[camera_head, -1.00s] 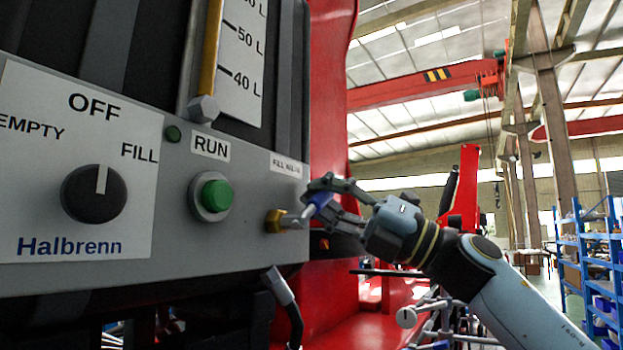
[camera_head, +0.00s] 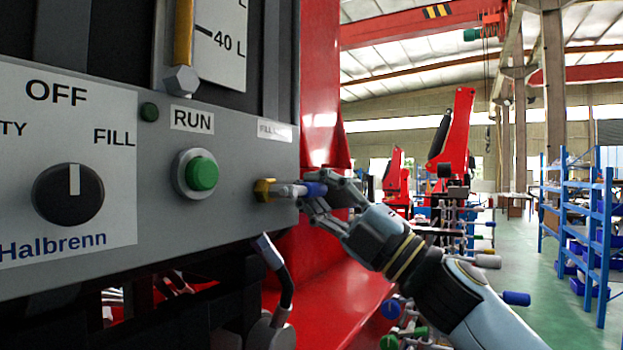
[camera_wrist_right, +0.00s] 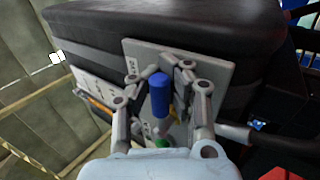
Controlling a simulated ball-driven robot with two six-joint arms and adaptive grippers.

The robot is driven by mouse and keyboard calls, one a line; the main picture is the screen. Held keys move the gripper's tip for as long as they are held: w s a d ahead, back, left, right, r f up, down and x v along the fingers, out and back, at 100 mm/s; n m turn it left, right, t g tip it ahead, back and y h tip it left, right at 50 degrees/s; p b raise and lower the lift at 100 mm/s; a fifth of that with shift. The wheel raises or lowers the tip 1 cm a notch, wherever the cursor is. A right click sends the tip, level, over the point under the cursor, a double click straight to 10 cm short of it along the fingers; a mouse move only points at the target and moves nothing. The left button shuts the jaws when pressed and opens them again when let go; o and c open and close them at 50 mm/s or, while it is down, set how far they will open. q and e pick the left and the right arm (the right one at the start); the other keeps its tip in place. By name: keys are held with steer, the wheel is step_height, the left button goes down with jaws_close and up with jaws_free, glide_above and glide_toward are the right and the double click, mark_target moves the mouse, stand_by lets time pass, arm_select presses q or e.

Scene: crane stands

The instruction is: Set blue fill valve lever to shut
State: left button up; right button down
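The fill valve lever has a blue grip (camera_head: 315,189) on a metal stem, and a brass fitting (camera_head: 264,190) joins it to the grey panel. In the head view the lever points right, roughly level. My right gripper (camera_head: 319,192) is at the blue grip, one finger above and one below. In the right wrist view the blue grip (camera_wrist_right: 159,94) stands centred between the fingers (camera_wrist_right: 161,78), which close in on both its sides. Contact is partly hidden there. The label (camera_head: 274,130) above the valve is too blurred to read. My left gripper is out of view.
The panel also holds a green RUN button (camera_head: 201,173) and a black OFF/FILL knob (camera_head: 68,194) pointing up. A black hose with a grey end (camera_head: 275,262) hangs below. Red crane parts stand behind, and blue shelves (camera_head: 600,235) at the right.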

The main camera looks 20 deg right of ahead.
steer(key=shift+f, duration=0.5)
steer(key=c, duration=1.7)
jaws_free()
steer(key=shift+s+d, duration=0.1)
steer(key=shift+d, duration=0.05)
steer(key=shift+o, duration=1.1)
steer(key=shift+s+d+r, duration=0.1)
steer(key=shift+d+r, duration=0.05)
steer(key=shift+r, duration=0.05)
steer(key=shift+f, duration=0.1)
steer(key=v, duration=1.2)
